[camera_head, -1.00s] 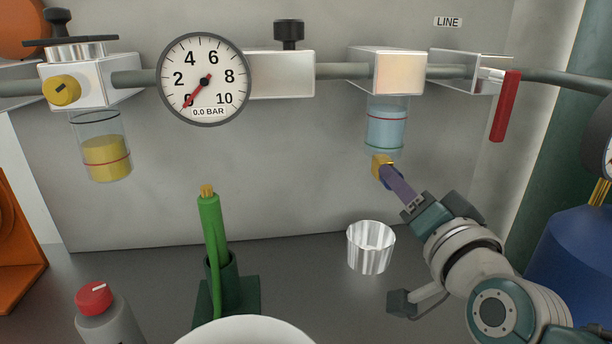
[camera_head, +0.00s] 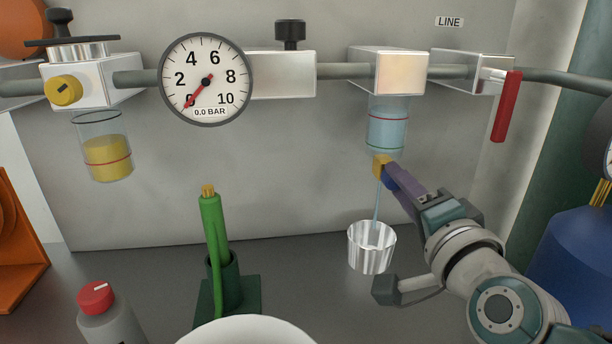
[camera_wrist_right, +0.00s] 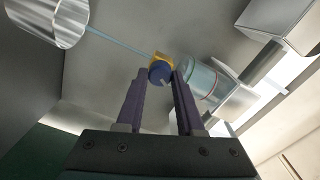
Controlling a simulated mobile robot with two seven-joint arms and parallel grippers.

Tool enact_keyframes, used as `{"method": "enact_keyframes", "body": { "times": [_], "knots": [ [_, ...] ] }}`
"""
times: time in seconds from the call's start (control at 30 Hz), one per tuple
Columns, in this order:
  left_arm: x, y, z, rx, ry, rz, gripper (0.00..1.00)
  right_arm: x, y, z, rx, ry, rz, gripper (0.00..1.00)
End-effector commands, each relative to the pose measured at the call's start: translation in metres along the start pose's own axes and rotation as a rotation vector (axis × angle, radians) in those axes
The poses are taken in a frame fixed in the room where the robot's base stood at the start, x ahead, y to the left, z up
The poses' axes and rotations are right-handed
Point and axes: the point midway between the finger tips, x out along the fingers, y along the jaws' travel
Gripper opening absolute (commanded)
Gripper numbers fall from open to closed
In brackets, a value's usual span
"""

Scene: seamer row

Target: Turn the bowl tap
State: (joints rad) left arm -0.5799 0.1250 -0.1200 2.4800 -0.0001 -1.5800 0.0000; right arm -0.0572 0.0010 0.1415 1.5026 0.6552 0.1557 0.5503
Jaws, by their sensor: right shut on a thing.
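The bowl tap is a small brass fitting (camera_head: 380,162) under the clear filter bowl (camera_head: 386,125), which holds pale blue liquid. In the right wrist view the tap has a dark blue knob (camera_wrist_right: 160,73) with a light mark. My right gripper (camera_head: 391,174) has its purple fingers shut on the knob from the right. They also show on either side of it in the wrist view (camera_wrist_right: 161,77). A thin blue stream (camera_head: 377,202) runs from the tap into a shiny metal cup (camera_head: 371,256) on the bench. My left gripper is not in view.
A pipe runs along the top with a gauge (camera_head: 206,80) reading 0.0 bar and a red lever (camera_head: 506,107) hanging at right. A bowl of yellow liquid (camera_head: 106,158) hangs at left. A green holder (camera_head: 224,288) and a grey red-capped bottle (camera_head: 103,311) stand in front.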

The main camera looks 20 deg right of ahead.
Motion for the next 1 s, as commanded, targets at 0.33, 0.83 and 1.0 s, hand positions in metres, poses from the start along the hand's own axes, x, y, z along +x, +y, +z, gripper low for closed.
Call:
{"method": "enact_keyframes", "body": {
  "times": [0.33, 0.83, 1.0],
  "knots": [
    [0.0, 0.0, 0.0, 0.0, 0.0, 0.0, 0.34, 0.0, 0.0, 0.0, -0.001, -0.001, 0.0, 0.49],
    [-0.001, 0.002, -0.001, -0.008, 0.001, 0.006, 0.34, -0.006, 0.001, 0.0, -0.001, -0.001, 0.002, 0.67],
    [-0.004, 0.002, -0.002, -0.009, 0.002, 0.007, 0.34, -0.034, 0.001, 0.001, -0.001, -0.002, 0.004, 0.67]
  ]
}}
